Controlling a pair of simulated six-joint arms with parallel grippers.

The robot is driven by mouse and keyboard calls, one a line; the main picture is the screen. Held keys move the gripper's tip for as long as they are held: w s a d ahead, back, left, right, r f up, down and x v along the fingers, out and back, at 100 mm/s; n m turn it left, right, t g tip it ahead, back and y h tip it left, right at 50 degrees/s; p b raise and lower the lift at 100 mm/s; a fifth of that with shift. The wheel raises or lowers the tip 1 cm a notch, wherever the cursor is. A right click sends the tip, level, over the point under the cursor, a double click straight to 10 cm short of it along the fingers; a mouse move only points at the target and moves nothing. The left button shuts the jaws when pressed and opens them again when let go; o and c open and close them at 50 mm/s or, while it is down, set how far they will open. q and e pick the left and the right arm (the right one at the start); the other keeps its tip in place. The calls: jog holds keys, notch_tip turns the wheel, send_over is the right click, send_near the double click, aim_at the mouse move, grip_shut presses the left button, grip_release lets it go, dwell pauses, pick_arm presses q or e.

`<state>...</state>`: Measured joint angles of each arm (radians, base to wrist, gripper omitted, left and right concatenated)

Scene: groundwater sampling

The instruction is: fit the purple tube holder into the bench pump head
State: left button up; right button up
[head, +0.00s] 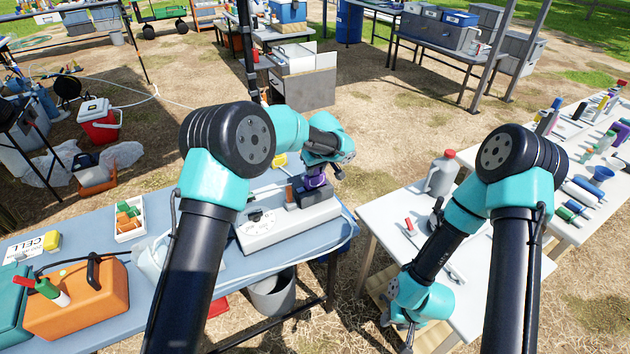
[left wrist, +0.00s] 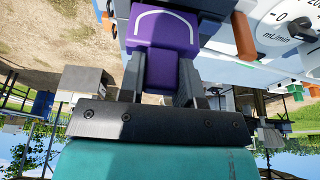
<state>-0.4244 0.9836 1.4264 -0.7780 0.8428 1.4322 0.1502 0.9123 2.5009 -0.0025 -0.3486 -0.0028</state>
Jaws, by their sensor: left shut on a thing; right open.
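The purple tube holder (head: 315,181) is between the fingers of my left gripper (head: 318,172), at the dark pump head (head: 313,196) on the bench pump (head: 285,227). In the left wrist view the purple holder (left wrist: 172,72) fills the space between the two dark fingers of my left gripper (left wrist: 162,82), and a white curved line marks its far part. I cannot tell whether the holder is seated in the head or just above it. My right gripper (head: 408,338) hangs low by the white table's front edge, open, away from the pump.
The blue bench also bears an orange case (head: 80,300) and a white tray (head: 130,231). A grey jug (head: 440,176) stands on the white table. A bucket (head: 272,294) is below.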

aim_at(316, 176)
pick_arm(q)
jog(key=shift+f, duration=2.5)
jog(key=shift+f, duration=0.15)
jog(key=o, duration=0.9)
jog(key=v, duration=1.2)
jog(key=shift+a, duration=0.1)
